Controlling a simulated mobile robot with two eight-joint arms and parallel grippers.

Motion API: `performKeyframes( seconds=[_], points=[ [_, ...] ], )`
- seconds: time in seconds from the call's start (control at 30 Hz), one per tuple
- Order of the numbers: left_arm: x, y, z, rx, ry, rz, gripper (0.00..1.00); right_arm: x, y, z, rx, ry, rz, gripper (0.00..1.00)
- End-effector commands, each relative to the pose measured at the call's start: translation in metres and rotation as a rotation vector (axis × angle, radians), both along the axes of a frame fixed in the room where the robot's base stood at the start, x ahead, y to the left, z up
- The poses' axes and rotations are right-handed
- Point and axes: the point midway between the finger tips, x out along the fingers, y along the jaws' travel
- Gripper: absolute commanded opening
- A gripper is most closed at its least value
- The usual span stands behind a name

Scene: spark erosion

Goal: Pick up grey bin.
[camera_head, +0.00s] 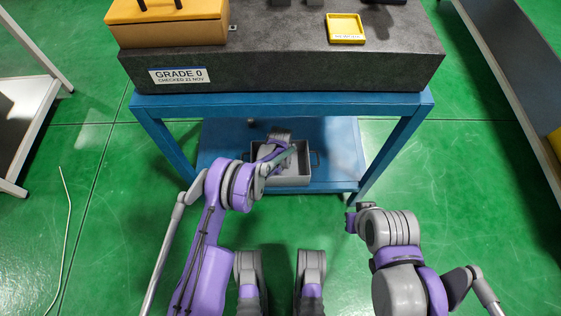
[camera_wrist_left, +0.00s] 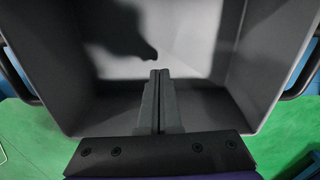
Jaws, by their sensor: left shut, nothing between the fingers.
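The grey bin (camera_head: 293,178) stands on the lower blue shelf of the stand in the head view. My left arm reaches over it and hides part of it. In the left wrist view the open inside of the bin (camera_wrist_left: 205,40) fills most of the picture, with a dark handle on each side. My left gripper (camera_wrist_left: 160,75) is shut with its fingers together and nothing between them. It points into the bin, over its near wall. My right gripper (camera_head: 352,220) is in front of the stand at the right, away from the bin; its fingers are too small to judge.
A dark stone block (camera_head: 300,70) marked "GRADE 0" lies on the blue stand (camera_head: 380,104), above the shelf. It carries an orange case (camera_head: 170,28) and a yellow tray (camera_head: 345,28). Blue legs flank the shelf. Green floor is clear in front.

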Motion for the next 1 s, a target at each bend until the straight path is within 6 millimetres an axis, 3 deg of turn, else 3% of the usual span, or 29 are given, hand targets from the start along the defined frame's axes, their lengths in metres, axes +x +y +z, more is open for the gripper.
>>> performKeyframes(
  seconds=[0.03,0.13,0.3,0.43,1.0],
  points=[
    [0.0,0.0,-0.015,0.0,0.0,0.0,0.0,0.001,0.0,-0.005,0.0,0.001,0.0,0.0],
    [0.0,0.0,-0.034,0.0,0.0,0.001,0.0,0.001,0.0,-0.009,0.0,0.002,0.0,0.0],
    [-0.026,-0.003,-0.03,0.0,0.0,-0.001,0.0,0.001,0.0,-0.008,0.0,0.002,0.0,0.0],
    [-0.036,-0.003,-0.03,0.0,0.0,0.0,0.0,0.001,0.0,-0.009,0.0,0.002,0.0,0.0],
    [-0.043,-0.01,-0.03,0.0,0.0,-0.001,0.0,0.002,0.0,-0.011,0.0,0.003,0.0,0.0]
  ],
)
